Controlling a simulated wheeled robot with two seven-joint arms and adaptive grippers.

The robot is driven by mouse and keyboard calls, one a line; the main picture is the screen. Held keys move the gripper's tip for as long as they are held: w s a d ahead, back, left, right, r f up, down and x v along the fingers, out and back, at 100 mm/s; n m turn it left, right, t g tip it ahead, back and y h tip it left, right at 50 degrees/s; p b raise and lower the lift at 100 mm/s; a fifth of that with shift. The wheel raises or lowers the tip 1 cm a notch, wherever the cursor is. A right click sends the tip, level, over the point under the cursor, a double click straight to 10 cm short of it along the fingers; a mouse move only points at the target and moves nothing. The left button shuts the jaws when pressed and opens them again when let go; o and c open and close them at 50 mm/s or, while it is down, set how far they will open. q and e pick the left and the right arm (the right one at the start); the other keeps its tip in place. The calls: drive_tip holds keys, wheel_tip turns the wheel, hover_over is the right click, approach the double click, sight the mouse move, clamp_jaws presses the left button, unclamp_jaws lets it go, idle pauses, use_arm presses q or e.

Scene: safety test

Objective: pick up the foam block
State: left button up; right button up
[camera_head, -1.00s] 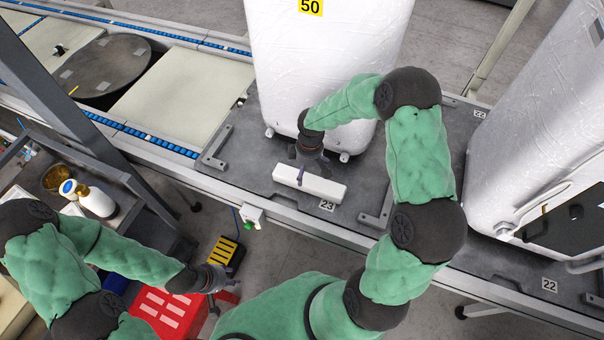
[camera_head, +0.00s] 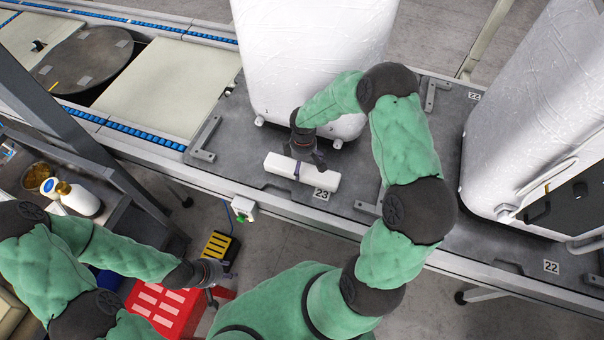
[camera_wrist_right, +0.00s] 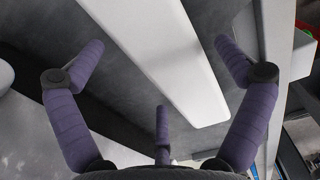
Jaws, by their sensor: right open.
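The foam block (camera_head: 322,181) is a long white bar lying on the dark grey platform, beside the label 23. My right gripper (camera_head: 306,164) is above it at its far side, with a finger in front of part of the block. In the right wrist view the block (camera_wrist_right: 160,50) runs between the spread purple fingers of my open right gripper (camera_wrist_right: 160,60). Neither side finger appears to touch it; the gap in height is hard to judge. My left gripper (camera_head: 212,278) is low at the left, away from the block; its fingers are too small to read.
A tall white wrapped unit (camera_head: 312,60) stands on the platform (camera_head: 235,150) just behind the block. Another wrapped unit (camera_head: 525,110) stands at the right. Metal brackets (camera_head: 205,138) edge the platform. A red box (camera_head: 165,308) is near my left gripper.

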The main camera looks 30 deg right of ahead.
drive_tip(key=shift+f, duration=0.95)
drive_tip(key=shift+r, duration=0.1)
drive_tip(key=c, duration=0.8)
